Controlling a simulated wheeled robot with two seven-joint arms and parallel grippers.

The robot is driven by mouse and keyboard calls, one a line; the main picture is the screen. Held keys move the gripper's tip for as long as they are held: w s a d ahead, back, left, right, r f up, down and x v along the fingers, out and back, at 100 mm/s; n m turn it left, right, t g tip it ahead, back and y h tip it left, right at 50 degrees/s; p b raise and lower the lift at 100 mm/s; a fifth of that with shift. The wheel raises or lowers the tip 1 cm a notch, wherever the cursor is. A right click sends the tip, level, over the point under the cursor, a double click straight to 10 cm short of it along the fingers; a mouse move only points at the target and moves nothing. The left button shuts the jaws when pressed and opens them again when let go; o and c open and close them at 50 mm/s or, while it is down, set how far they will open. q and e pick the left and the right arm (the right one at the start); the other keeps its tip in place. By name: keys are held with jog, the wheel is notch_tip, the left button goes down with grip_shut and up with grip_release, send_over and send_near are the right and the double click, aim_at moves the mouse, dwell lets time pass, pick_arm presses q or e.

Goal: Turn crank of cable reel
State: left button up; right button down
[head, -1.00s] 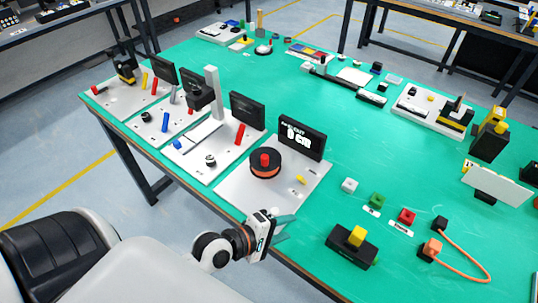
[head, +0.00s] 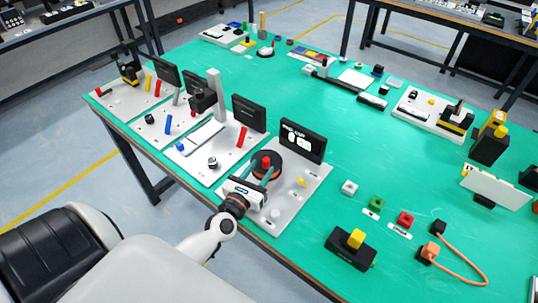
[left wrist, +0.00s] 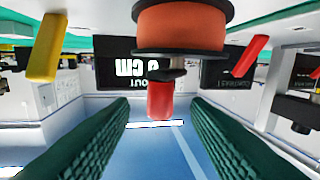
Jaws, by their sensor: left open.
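The cable reel (head: 267,155) stands on a light grey board at the near edge of the table. It has an orange drum between black flanges, and my gripper partly covers it in the head view. In the left wrist view the orange drum (left wrist: 180,27) is at the top, with the red crank handle (left wrist: 160,101) pointing down from it. My left gripper (head: 265,167) is open at the reel. In the left wrist view its green fingers lie on either side of the handle's line, with visible gaps. No contact shows. My right gripper is not in view.
A black display (head: 302,141) stands behind the reel. A yellow lever (head: 302,182) is on the board to its right. Another board with a red lever (head: 241,137) adjoins on the left. Small coloured blocks and a black box (head: 350,249) stand to the right.

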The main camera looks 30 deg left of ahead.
aim_at(264, 165)
pick_arm(q)
jog(key=w, duration=0.5)
jog(key=shift+w+a+p, duration=0.3)
jog(key=shift+w, duration=0.1)
jog(key=shift+c, duration=0.5)
grip_shut()
